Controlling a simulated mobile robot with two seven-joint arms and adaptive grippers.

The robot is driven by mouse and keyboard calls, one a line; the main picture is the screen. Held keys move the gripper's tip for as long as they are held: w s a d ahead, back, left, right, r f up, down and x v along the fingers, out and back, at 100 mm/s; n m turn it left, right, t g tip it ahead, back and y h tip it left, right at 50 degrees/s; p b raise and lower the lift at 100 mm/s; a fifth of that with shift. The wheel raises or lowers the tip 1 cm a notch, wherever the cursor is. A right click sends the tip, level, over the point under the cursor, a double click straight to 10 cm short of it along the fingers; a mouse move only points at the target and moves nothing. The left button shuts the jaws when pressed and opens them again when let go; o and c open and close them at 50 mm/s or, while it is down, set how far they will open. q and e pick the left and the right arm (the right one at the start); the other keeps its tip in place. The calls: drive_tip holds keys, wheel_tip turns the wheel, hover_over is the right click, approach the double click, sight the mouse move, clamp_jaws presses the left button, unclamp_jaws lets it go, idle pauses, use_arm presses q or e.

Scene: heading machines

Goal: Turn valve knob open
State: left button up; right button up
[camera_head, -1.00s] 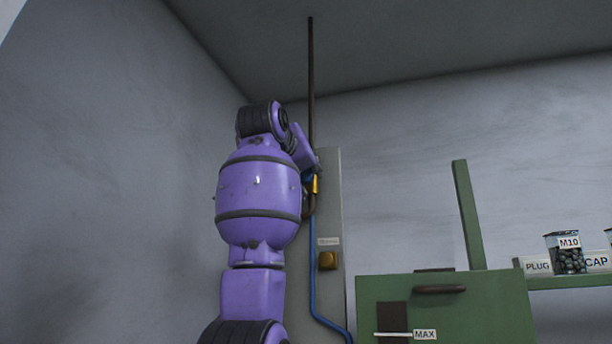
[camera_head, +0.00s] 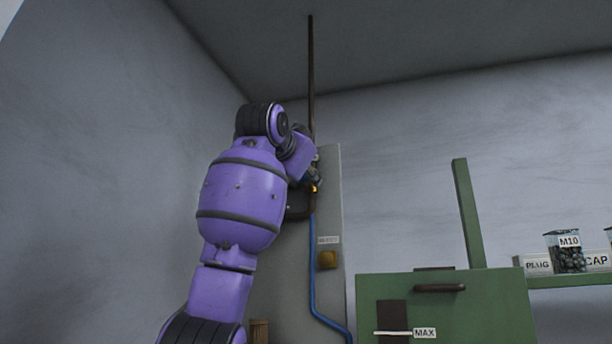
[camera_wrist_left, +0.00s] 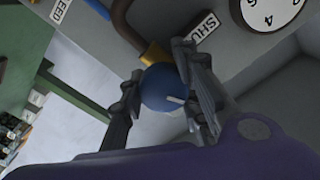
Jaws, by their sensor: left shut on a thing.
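The valve knob (camera_wrist_left: 165,90) is blue and round with a pale mark on its face, seen in the left wrist view. My left gripper (camera_wrist_left: 160,98) has one finger on each side of it and is shut on it. A yellow fitting (camera_wrist_left: 153,55) sits just behind the knob. In the head view my purple left arm reaches up to the grey panel (camera_head: 330,210), and its gripper (camera_head: 316,182) is mostly hidden by the wrist beside the small yellow fitting (camera_head: 314,189). My right gripper is not in view.
A blue hose (camera_head: 313,270) runs down the panel below the fitting, and a brown pipe (camera_head: 311,80) rises above it. A gauge (camera_wrist_left: 268,10) is near the knob. A green machine (camera_head: 450,305) stands right.

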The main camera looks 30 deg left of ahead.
use_arm(q)
drive_tip(key=m, duration=0.4)
drive_tip(key=shift+f+m, duration=0.1)
drive_tip(key=shift+m, duration=0.2)
drive_tip(key=shift+w+f, duration=0.15)
idle(0.3)
drive_tip(key=o, duration=1.1)
drive_tip(key=shift+s+d, duration=0.15)
drive_tip(key=shift+s, duration=0.05)
drive_tip(key=shift+s, duration=0.25)
drive_tip(key=v, duration=1.1)
drive_tip(key=shift+s, duration=0.2)
